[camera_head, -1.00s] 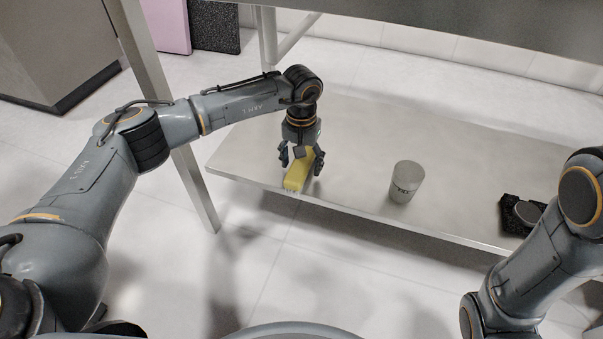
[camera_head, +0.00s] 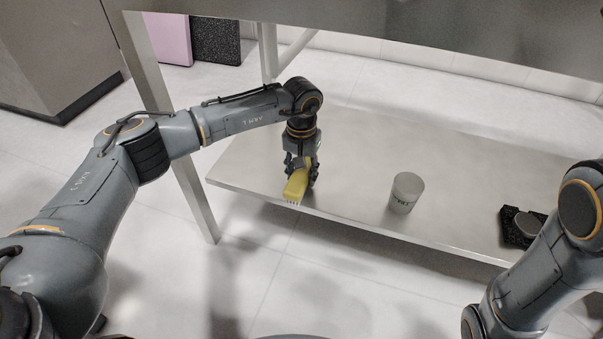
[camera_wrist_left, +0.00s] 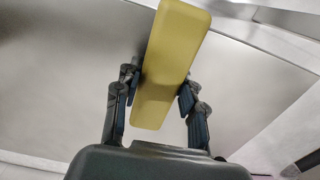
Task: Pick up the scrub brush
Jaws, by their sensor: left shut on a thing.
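The scrub brush (camera_head: 296,186) has a yellow block body with pale bristles showing at its near lower end in the head view. It is at the left part of the metal lower shelf, near its front edge. My left gripper (camera_head: 301,175) is above the shelf and shut on the brush. In the left wrist view the yellow body (camera_wrist_left: 170,65) lies between the two fingers (camera_wrist_left: 158,90). I cannot tell whether the brush still touches the shelf. My right gripper is not in view; only my right arm shows at the right.
A grey cup (camera_head: 405,193) stands on the shelf (camera_head: 350,150) right of the brush. A black block with a round grey piece (camera_head: 520,228) lies farther right.

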